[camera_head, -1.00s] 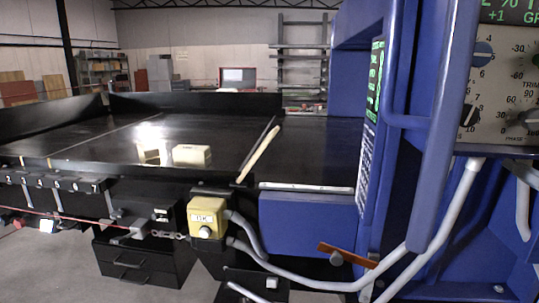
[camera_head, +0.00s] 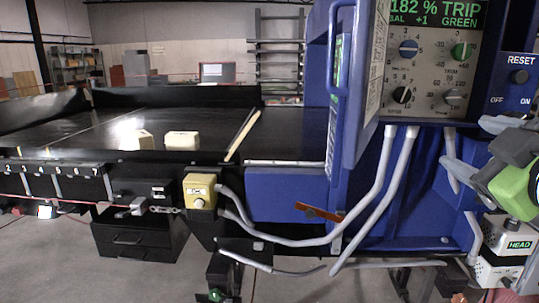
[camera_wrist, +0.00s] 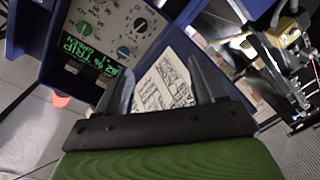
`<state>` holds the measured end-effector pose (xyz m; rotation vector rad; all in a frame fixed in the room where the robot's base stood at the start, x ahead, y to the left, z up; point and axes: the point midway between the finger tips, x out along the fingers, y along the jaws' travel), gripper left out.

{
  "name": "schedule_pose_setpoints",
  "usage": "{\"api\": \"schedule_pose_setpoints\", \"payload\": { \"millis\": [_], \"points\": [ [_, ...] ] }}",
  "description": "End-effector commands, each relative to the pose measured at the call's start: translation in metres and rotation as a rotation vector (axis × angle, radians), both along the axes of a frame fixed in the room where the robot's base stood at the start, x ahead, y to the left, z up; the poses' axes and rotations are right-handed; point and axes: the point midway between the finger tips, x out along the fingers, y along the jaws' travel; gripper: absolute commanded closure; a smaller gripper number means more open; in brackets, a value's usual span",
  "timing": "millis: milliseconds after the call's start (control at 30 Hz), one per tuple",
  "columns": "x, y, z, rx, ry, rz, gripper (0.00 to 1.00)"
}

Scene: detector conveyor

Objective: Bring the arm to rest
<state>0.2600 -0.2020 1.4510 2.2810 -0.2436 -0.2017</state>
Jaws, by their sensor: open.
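My gripper (camera_head: 466,143) shows at the right edge of the head view, in front of the blue detector housing. Its grey fingers point left and stand apart with nothing between them; its body is green and black. The wrist view also shows my gripper (camera_wrist: 163,78), with its two fingers spread wide. The control panel (camera_wrist: 118,30) lies beyond the left finger there, tilted in the picture. A printed white sheet (camera_wrist: 163,85) shows between the fingers, beyond them.
The blue housing (camera_head: 262,195) carries a panel (camera_head: 425,75) with knobs and a green "182 % TRIP" display. The black conveyor (camera_head: 80,130) bears two pale blocks (camera_head: 182,139). A yellow box (camera_head: 199,191) and grey conduits (camera_head: 375,195) stand in front. Floor at lower left is open.

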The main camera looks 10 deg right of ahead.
Motion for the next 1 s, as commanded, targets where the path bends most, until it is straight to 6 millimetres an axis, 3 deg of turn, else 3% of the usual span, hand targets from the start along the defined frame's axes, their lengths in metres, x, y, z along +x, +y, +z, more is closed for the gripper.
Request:
{"api": "schedule_pose_setpoints", "payload": {
  "millis": [267,367,500,567,700,800,900,1000],
  "points": [
    [0.028,0.047,-0.054,0.303,0.093,0.055,0.31],
    [0.035,0.072,-0.085,0.431,0.167,0.067,0.31],
    [0.034,0.119,-0.141,0.611,0.323,0.065,0.31],
    [0.026,0.144,-0.174,0.688,0.420,0.048,0.31],
    [-0.020,0.193,-0.260,0.816,0.680,-0.074,0.31],
    [-0.055,0.203,-0.302,0.842,0.795,-0.185,0.31],
    [-0.074,0.203,-0.321,0.847,0.843,-0.255,0.31],
    [-0.077,0.202,-0.325,0.851,0.851,-0.274,0.31]
  ]
}}
